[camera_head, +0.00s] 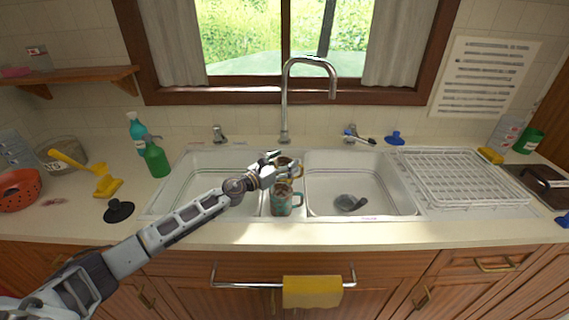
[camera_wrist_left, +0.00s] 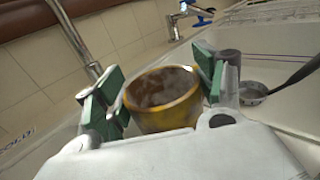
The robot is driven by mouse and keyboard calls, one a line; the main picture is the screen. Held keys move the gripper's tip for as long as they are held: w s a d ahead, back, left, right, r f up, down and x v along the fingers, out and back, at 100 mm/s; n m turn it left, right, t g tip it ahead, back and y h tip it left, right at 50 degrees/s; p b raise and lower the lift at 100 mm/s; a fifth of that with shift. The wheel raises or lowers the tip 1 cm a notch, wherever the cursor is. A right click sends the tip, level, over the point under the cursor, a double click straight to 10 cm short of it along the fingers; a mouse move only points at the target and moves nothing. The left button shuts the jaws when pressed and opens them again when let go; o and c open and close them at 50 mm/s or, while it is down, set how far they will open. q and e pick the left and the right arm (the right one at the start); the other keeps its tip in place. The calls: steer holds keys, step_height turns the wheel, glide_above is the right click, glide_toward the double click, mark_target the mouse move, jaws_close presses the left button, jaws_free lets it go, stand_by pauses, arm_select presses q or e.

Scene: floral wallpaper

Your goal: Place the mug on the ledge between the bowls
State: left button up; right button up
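A yellow-brown mug (camera_head: 288,166) is at my left gripper (camera_head: 272,165), above the rear part of the white ledge between the two sink bowls. In the left wrist view the same mug (camera_wrist_left: 165,98) is upright, its dark inside showing, with the green pads of my left gripper (camera_wrist_left: 162,92) against both sides. Whether its base touches the ledge is hidden. A teal and brown mug (camera_head: 281,201) with its handle to the right stands at the front of the ledge, just nearer than the gripper. My right gripper is not in view.
The left bowl (camera_head: 205,178) looks empty where visible; my arm crosses its front. The right bowl (camera_head: 325,180) holds a small dark ladle (camera_head: 350,203). The faucet (camera_head: 285,115) rises behind the ledge. A white dish rack (camera_head: 465,178) stands at the right.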

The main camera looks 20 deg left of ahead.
mark_target(277, 167)
arm_select(q)
steer(key=shift+r, duration=0.2)
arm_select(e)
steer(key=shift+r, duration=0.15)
arm_select(q)
steer(key=shift+s+a+f, duration=0.1)
steer(key=shift+s, duration=0.1)
steer(key=shift+s+a, duration=0.35)
steer(key=shift+s, duration=0.2)
steer(key=shift+s+a, duration=0.35)
steer(key=shift+s, duration=0.3)
steer(key=shift+b+v, duration=0.3)
steer(key=shift+v, duration=0.7)
steer(key=shift+s+a, duration=0.3)
steer(key=shift+s, duration=0.25)
steer(key=shift+b+v, duration=0.7)
steer(key=shift+v, duration=0.9)
steer(key=shift+b+v, duration=0.4)
steer(key=shift+v, duration=0.75)
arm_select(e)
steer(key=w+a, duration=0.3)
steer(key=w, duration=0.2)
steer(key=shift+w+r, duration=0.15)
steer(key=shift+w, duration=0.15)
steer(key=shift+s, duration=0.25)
